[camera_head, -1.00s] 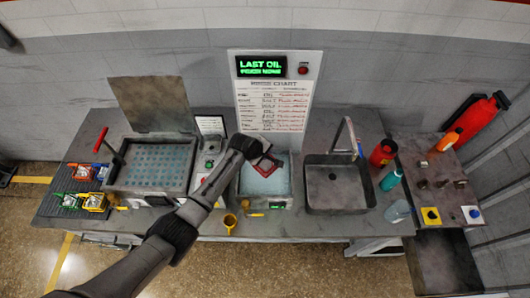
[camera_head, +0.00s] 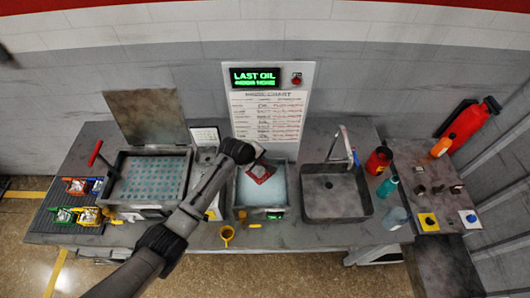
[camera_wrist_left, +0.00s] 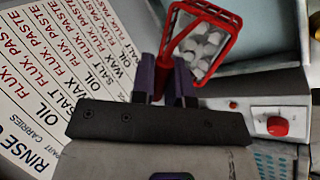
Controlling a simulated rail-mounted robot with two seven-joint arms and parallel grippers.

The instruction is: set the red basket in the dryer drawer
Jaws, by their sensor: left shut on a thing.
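The red basket (camera_head: 262,173) is a small wire basket with grey pieces inside. It also shows large in the left wrist view (camera_wrist_left: 205,42). My left gripper (camera_wrist_left: 168,85) is shut on its red handle; in the head view the gripper (camera_head: 252,160) is over the middle of the bench. The basket hangs over an open, pale-floored compartment (camera_head: 280,190) with a yellow handle and a small green display at its front. This may be the dryer drawer; no label shows. I cannot tell whether the basket touches its floor. My right gripper is not in view.
A sink (camera_head: 335,195) with a faucet is to the right. A lidded blue-mesh tank (camera_head: 148,180) is to the left. More small baskets sit on a dark mat (camera_head: 60,215).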

